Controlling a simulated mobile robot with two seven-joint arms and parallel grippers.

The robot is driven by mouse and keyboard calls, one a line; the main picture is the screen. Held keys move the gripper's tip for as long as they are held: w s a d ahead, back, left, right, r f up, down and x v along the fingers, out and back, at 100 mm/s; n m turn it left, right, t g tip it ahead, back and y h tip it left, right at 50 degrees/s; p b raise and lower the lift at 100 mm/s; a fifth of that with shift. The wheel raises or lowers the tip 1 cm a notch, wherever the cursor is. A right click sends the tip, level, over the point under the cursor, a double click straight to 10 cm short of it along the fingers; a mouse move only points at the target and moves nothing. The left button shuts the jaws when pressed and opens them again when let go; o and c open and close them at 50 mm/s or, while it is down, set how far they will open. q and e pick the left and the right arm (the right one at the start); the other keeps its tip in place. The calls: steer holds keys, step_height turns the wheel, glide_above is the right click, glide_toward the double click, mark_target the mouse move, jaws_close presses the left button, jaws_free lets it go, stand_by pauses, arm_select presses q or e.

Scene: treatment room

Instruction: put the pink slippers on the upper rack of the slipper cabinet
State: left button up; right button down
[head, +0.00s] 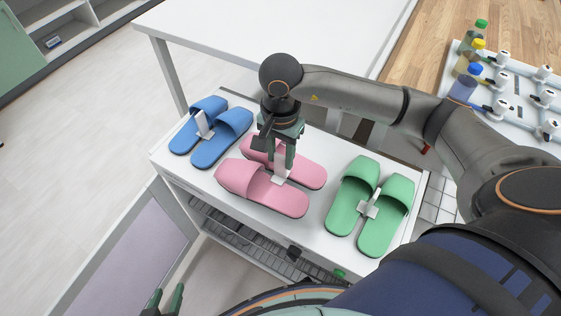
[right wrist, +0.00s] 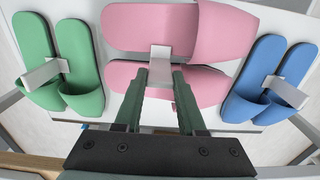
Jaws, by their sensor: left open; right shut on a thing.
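The pair of pink slippers (head: 250,186) is on the white top of the slipper cabinet (head: 318,225), between blue and green pairs. A white piece (right wrist: 160,66) joins the pink slippers; they also show in the right wrist view (right wrist: 130,27). My right gripper (head: 281,171) comes from above and is shut on this white piece, its fingers either side of it. I cannot tell whether the slippers are lifted off the top. The wire upper rack (head: 240,239) shows below the cabinet top, partly hidden by it. My left gripper (head: 166,297) is open and empty at the bottom edge.
Blue slippers (head: 232,128) stand left and green slippers (head: 392,222) right on the cabinet top. The cabinet door (head: 130,246) is swung open at lower left. A white table (head: 240,35) stands behind. Floor at left is clear.

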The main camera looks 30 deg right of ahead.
mark_target(280, 164)
steer(key=shift+w+d+f, duration=0.1)
steer(key=shift+w+f, duration=0.15)
steer(key=shift+f, duration=0.1)
steer(key=shift+w+f, duration=0.1)
steer(key=shift+f, duration=1.5)
steer(key=shift+f, duration=0.2)
steer(key=c, duration=0.5)
jaws_free()
steer(key=shift+r, duration=0.15)
